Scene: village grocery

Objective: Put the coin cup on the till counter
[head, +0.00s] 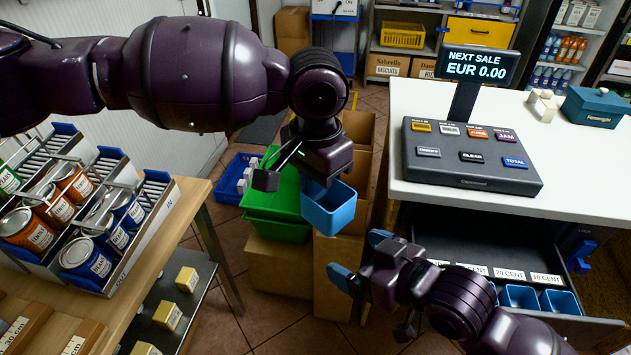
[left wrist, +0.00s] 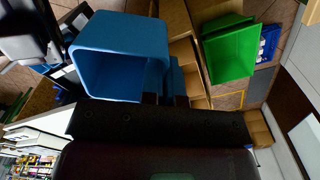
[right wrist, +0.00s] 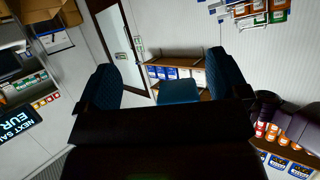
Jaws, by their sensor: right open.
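The coin cup (head: 328,208) is a blue, open-topped square cup, hanging in the air left of the till counter (head: 572,150). My left gripper (head: 308,180) is above it. In the left wrist view the cup (left wrist: 118,55) is large, and the left fingers (left wrist: 166,98) are close together at its side wall, shut on it. My right gripper (head: 358,260) is lower, beside the counter's left edge, with its blue-padded fingers apart. In the right wrist view its fingers (right wrist: 166,85) are wide open, with a dark blue shape between them that I cannot identify.
Below, an open drawer (head: 480,250) holds more blue cups (head: 520,297). A green crate (head: 275,205) and cardboard boxes stand behind the held cup. A can shelf (head: 150,240) is at left.

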